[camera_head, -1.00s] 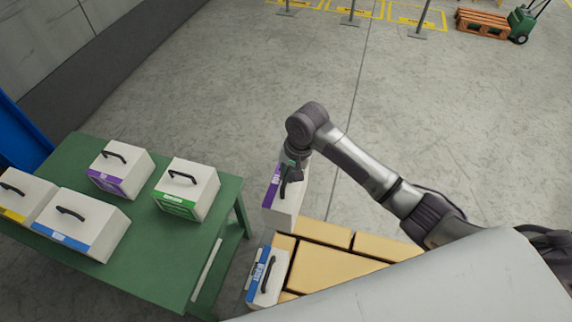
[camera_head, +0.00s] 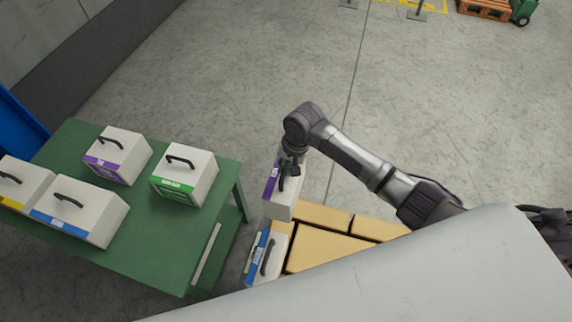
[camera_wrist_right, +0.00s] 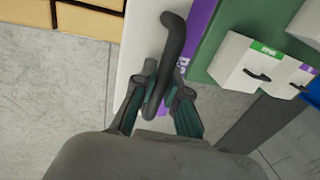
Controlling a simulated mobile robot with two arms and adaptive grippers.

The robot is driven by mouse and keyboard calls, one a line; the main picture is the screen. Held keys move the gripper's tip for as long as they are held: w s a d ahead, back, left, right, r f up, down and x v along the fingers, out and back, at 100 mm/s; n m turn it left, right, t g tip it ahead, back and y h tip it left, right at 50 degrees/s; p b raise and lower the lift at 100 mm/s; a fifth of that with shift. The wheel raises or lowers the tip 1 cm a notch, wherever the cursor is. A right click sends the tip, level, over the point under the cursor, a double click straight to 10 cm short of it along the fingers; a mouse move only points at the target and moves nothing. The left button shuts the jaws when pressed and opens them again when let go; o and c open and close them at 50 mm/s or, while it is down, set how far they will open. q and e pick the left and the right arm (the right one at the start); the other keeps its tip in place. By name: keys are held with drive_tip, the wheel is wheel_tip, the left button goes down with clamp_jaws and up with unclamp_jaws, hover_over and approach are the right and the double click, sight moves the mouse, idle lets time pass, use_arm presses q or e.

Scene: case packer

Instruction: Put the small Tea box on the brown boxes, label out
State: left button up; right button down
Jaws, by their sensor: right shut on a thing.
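My right gripper (camera_head: 287,168) is shut on the black handle (camera_wrist_right: 172,50) of a white box with a purple label (camera_head: 281,203); I take it as the small Tea box, but its lettering is too small to read. The box hangs upright at the far left corner of the brown boxes (camera_head: 325,254), its purple side facing left toward the green table. Whether it touches them I cannot tell. In the right wrist view the fingers (camera_wrist_right: 165,78) close around the handle, with the purple label (camera_wrist_right: 200,30) to its right. My left gripper is not in view.
A white box with a blue label (camera_head: 263,262) stands at the brown boxes' left edge, just nearer than the held box. The green table (camera_head: 150,245) at left carries several white handled boxes, including a green-labelled one (camera_head: 190,178). A pale cover (camera_head: 400,275) hides the near brown boxes.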

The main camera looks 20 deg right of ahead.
sight(296, 178)
drive_tip(key=shift+f+b, duration=2.1)
drive_tip(key=shift+f, duration=2.5)
drive_tip(key=shift+f+b, duration=2.5)
drive_tip(key=shift+f, duration=2.15)
drive_tip(key=c, duration=1.1)
unclamp_jaws()
drive_tip(key=shift+s, duration=0.1)
drive_tip(key=shift+f, duration=0.1)
drive_tip(key=r, duration=0.4)
drive_tip(key=s+d+r, duration=0.1)
drive_tip(key=r, duration=0.3)
drive_tip(key=d+r, duration=0.1)
drive_tip(key=r, duration=0.3)
drive_tip(key=shift+s, duration=0.2)
drive_tip(key=shift+s+f, duration=0.1)
